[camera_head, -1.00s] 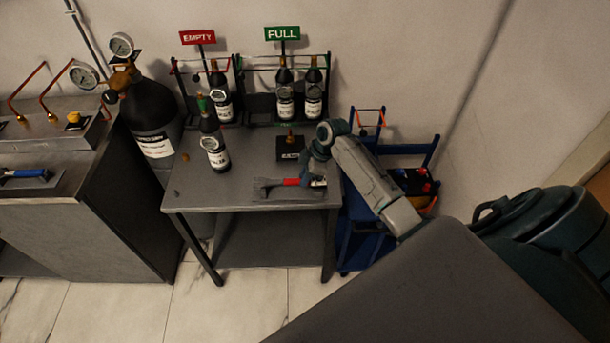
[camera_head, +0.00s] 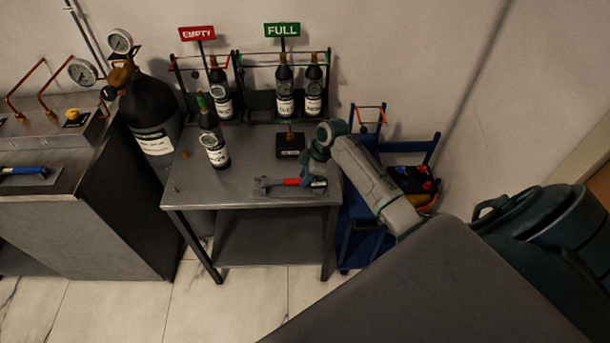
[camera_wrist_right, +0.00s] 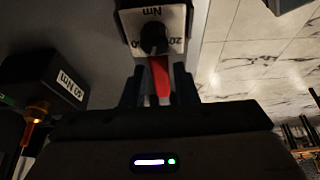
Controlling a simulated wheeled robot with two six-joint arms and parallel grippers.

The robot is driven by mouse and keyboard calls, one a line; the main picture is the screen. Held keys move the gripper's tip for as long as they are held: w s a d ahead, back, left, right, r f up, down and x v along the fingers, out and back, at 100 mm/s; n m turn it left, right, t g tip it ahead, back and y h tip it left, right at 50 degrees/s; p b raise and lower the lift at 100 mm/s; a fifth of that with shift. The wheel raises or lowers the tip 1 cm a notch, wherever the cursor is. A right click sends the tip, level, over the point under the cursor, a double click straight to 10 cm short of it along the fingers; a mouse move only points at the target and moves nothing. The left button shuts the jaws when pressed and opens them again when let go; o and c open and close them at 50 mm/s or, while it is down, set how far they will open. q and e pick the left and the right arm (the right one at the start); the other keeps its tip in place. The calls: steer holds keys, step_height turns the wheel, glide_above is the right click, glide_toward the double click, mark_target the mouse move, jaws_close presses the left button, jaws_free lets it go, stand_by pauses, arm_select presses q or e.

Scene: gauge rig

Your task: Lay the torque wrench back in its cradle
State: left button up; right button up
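The torque wrench (camera_head: 291,182) has a red handle and lies low over the middle front of the steel table. My right gripper (camera_head: 312,179) is at the right part of the handle. In the wrist view its two fingers (camera_wrist_right: 160,88) stand close on both sides of the red handle. My left gripper is out of view.
A black labelled box (camera_head: 290,147) stands behind the wrench. A loose bottle (camera_head: 213,145) stands at the table's left, with racked bottles under EMPTY and FULL signs behind. A blue-handled tool (camera_head: 22,171) lies on the left counter. A blue cart (camera_head: 360,235) stands right of the table.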

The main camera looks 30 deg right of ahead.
steer(key=shift+o, duration=1.3)
steer(key=b+v, duration=0.2)
steer(key=v, duration=0.8)
steer(key=shift+s+r, duration=0.1)
steer(key=shift+r, duration=0.35)
